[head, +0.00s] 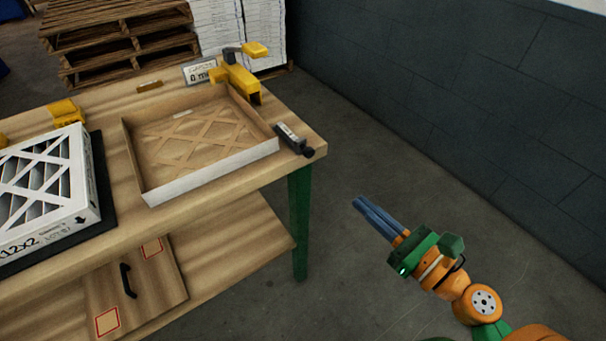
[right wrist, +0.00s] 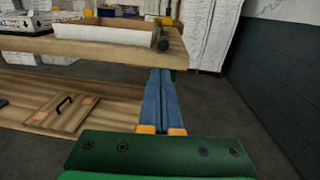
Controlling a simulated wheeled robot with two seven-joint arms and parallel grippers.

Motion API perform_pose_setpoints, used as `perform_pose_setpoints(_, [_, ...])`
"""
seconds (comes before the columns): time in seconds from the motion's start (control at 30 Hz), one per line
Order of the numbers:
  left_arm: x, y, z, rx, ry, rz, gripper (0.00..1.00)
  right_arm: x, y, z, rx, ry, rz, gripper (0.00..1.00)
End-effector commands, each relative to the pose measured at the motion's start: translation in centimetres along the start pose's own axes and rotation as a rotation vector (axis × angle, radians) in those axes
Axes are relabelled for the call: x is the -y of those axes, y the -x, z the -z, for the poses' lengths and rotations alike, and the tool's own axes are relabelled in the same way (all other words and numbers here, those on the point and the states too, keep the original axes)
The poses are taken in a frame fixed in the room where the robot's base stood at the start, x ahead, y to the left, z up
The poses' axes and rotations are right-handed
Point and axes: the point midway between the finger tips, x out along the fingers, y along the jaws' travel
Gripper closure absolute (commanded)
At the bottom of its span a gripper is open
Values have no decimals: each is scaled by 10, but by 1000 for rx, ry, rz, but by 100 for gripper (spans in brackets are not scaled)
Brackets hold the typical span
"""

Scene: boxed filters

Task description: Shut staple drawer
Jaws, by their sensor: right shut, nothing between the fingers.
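A wooden panel with a black bar handle (head: 127,280) and red-outlined squares sits under the worktable; it also shows at lower left in the right wrist view (right wrist: 45,115). It could be the staple drawer, but I read no label on it and cannot tell how far open it is. My right gripper (head: 358,203) is shut and empty, out over the floor to the right of the table. In the right wrist view its blue fingers (right wrist: 160,74) lie together, pointing forward past the table's right end. My left gripper is not in view.
The worktable (head: 225,185) bears an open shallow box (head: 210,172), a boxed filter (head: 45,190), a yellow tool (head: 237,78) and a dark hand tool (head: 292,138) at the right edge. A green leg (head: 300,225) stands at its corner. Floor between table and grey wall (head: 460,90) is clear.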

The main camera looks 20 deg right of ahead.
Motion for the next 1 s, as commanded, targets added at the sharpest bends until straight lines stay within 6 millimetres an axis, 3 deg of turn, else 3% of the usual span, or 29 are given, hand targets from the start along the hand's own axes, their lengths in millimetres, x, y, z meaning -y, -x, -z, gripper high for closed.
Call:
perform_pose_setpoints(0.17, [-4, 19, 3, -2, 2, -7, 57, -1, -24, -10, 9, -9, -5, 100])
perform_pose_setpoints(0.3, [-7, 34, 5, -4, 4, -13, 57, 0, -56, -11, 9, -8, -3, 100])
perform_pose_setpoints(0.6, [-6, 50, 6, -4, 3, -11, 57, -1, -117, -7, 8, -8, -2, 100])
perform_pose_setpoints(0.8, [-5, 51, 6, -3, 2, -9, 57, -1, -137, -4, 6, -6, -1, 100])
perform_pose_setpoints(1.0, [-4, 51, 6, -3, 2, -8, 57, -1, -139, -3, 5, -6, -1, 100])
